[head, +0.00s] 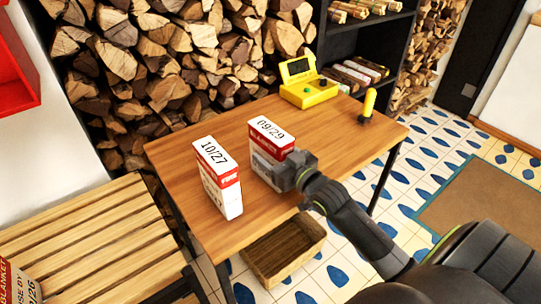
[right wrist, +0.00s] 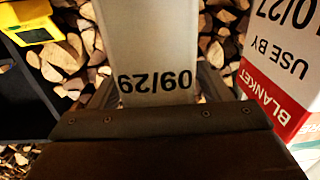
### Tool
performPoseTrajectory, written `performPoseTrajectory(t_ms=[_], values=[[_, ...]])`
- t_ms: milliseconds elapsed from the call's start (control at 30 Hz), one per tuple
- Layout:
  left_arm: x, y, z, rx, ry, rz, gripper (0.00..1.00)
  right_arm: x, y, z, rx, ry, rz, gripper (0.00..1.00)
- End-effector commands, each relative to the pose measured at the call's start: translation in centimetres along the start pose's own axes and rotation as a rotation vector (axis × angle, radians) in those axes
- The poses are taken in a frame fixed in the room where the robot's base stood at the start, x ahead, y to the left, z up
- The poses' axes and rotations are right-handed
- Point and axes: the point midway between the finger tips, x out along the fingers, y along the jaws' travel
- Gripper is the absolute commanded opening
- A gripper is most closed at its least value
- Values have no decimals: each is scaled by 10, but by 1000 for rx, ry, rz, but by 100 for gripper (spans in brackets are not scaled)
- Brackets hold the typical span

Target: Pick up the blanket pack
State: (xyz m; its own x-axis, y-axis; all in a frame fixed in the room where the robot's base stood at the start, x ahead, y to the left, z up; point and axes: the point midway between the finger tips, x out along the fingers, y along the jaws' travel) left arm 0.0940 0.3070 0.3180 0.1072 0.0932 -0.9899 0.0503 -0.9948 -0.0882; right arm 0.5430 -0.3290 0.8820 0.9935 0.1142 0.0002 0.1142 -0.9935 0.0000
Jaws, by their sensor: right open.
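A white and red pack marked 09/29 (head: 271,133) stands upright on the wooden table (head: 330,118). A second upright pack, marked 10/27 (head: 217,170), stands to its left; in the right wrist view its side (right wrist: 280,75) reads BLANKET, USE BY. A third BLANKET pack (head: 18,284) is partly cut off at the lower left, by the slatted bench. My right gripper (head: 277,172) is at the front of the 09/29 pack. In the right wrist view its open fingers (right wrist: 158,88) lie on either side of this pack (right wrist: 155,45). My left gripper is out of view.
A yellow case (head: 310,92) and a yellow-topped upright object (head: 368,105) stand toward the table's back and right. A wooden crate (head: 262,275) is below the table's front edge. A slatted bench (head: 90,235) stands at left, stacked firewood (head: 130,70) behind.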

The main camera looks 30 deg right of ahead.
Motion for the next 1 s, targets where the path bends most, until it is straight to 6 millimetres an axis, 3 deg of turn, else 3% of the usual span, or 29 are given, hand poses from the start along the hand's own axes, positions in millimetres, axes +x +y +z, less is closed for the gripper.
performPoseTrajectory(t_ms=[100,600,833,1000], values=[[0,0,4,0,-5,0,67,0,0,0,0,0,0,68],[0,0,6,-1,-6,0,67,0,0,-2,-1,5,-1,4],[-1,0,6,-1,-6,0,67,0,0,-4,-1,5,-2,4],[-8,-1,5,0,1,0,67,0,-1,-26,-5,8,-3,4]])
